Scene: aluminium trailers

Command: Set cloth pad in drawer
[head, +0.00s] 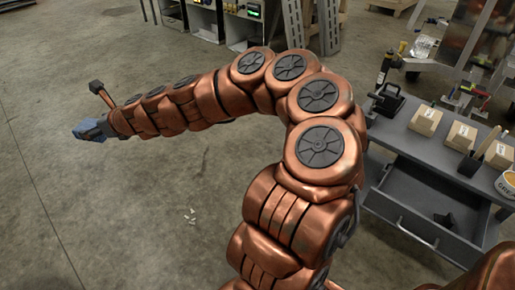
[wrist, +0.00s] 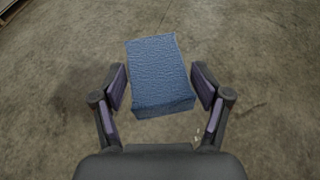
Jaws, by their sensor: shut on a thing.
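A blue cloth pad (wrist: 158,72) sits between the two fingers of my gripper (wrist: 161,90) in the wrist view, with bare floor beyond it. My gripper is shut on the pad. In the head view the blue pad (head: 92,130) shows at the far left end of my outstretched arm, above the floor; the fingers are too small to make out there. The grey drawer (head: 425,205) is pulled open at the right, under the workbench top, well away from the pad. A small dark object (head: 444,220) lies inside the drawer.
The grey workbench (head: 392,133) holds several cardboard boxes (head: 425,120), a dark pen cup (head: 470,164), a white cup (head: 507,183) and a black device (head: 388,100). Shelving (head: 205,18) stands at the back. Small white scraps (head: 190,215) lie on the otherwise clear concrete floor.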

